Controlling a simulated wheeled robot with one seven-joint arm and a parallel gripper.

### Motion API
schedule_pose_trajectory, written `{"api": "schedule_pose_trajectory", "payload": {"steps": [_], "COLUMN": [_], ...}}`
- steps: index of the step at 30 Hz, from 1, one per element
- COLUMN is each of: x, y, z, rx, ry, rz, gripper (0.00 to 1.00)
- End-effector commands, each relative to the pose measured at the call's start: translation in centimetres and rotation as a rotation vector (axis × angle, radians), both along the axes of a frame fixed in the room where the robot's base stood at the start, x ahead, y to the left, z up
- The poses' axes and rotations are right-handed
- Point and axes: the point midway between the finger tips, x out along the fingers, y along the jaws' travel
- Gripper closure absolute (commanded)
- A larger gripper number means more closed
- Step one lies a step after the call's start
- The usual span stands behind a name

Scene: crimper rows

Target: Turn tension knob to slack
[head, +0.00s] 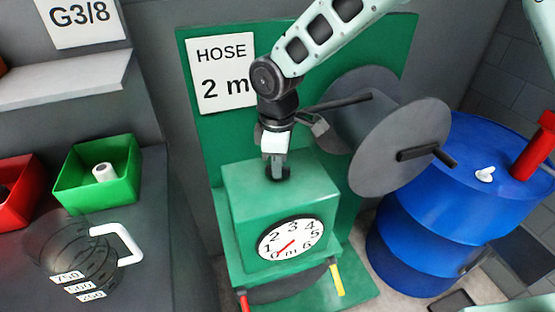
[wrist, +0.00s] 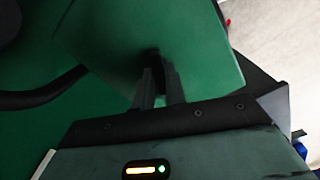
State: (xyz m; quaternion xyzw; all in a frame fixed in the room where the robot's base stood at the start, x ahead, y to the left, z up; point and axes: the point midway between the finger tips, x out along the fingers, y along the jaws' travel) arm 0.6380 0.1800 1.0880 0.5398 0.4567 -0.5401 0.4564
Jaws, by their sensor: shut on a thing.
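The tension knob (head: 279,174) is a small black knob on top of the green box (head: 240,190) with the hose dial. My gripper (head: 275,165) points down onto the box top and is shut on the knob. In the wrist view the two dark fingers (wrist: 158,88) stand around the black knob (wrist: 152,56), which they partly hide. Any slack or tight marking on the knob cannot be made out.
A grey hose reel (head: 400,145) stands close on the right, beside a blue barrel (head: 400,235). Left are a green bin (head: 70,185) and a clear jug (head: 75,250).

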Motion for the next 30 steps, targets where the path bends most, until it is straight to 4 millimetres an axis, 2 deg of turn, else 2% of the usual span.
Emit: {"api": "schedule_pose_trajectory", "payload": {"steps": [6, 15, 30], "x": [0.07, 0.11, 0.12], "y": [-0.02, -0.03, -0.01], "z": [0.24, 0.21, 0.11], "rx": [0.001, 0.001, 0.001], "ry": [-0.001, -0.002, -0.003], "rz": [0.187, 0.372, 0.465], "gripper": [1.00, 1.00, 1.00]}}
